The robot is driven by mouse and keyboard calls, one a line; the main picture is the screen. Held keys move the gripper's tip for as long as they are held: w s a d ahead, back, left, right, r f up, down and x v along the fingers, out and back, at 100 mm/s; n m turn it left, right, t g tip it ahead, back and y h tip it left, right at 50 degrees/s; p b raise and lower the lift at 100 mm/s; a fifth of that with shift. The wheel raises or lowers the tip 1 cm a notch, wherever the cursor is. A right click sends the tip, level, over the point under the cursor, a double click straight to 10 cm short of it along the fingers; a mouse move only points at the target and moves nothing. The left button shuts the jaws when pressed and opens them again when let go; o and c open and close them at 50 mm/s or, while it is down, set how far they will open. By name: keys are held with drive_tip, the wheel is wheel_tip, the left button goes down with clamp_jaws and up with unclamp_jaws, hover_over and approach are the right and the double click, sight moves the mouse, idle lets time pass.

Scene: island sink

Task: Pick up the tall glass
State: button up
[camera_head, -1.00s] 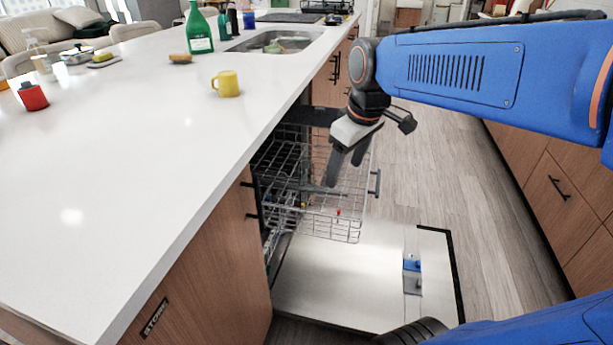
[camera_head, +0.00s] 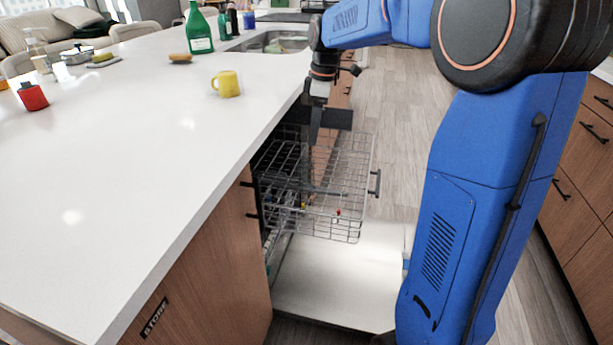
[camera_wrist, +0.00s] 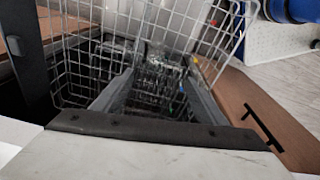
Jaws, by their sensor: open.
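My gripper (camera_head: 314,125) points down above the far part of the pulled-out upper dishwasher rack (camera_head: 340,190), beside the counter edge. It is open and nothing shows between its fingers. In the wrist view, the two grey fingers of my gripper (camera_wrist: 160,90) stand apart, with the wire rack around and ahead of them. I cannot make out the tall glass for certain. Some clear, glassy shapes (camera_wrist: 172,62) show faintly beyond the fingers, among the rack wires, too blurred to identify.
The dishwasher door (camera_head: 335,285) lies open and low. A yellow mug (camera_head: 227,84), a green bottle (camera_head: 199,30) and a red container (camera_head: 32,96) stand on the white counter (camera_head: 130,130). A sink (camera_head: 275,42) is farther back. Wood floor (camera_head: 390,110) is open right of the rack.

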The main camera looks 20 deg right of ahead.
sight(308, 161)
drive_tip(key=f, duration=0.4)
drive_tip(key=w+f, duration=0.1)
drive_tip(key=f, duration=0.2)
drive_tip(key=a+f, duration=0.1)
drive_tip(key=f, duration=0.3)
drive_tip(key=shift+w+a+f, duration=0.1)
drive_tip(key=shift+w+f, duration=0.25)
drive_tip(key=shift+w, duration=0.05)
drive_tip(key=shift+w+a+f, duration=0.15)
drive_tip(key=shift+f, duration=0.85)
drive_tip(key=shift+w+a+f, duration=0.1)
drive_tip(key=shift+f, duration=0.85)
drive_tip(key=shift+w+a+f, duration=0.15)
drive_tip(key=shift+f, duration=0.85)
drive_tip(key=c, duration=1.2)
drive_tip(key=shift+c, duration=0.2)
drive_tip(key=shift+r, duration=0.1)
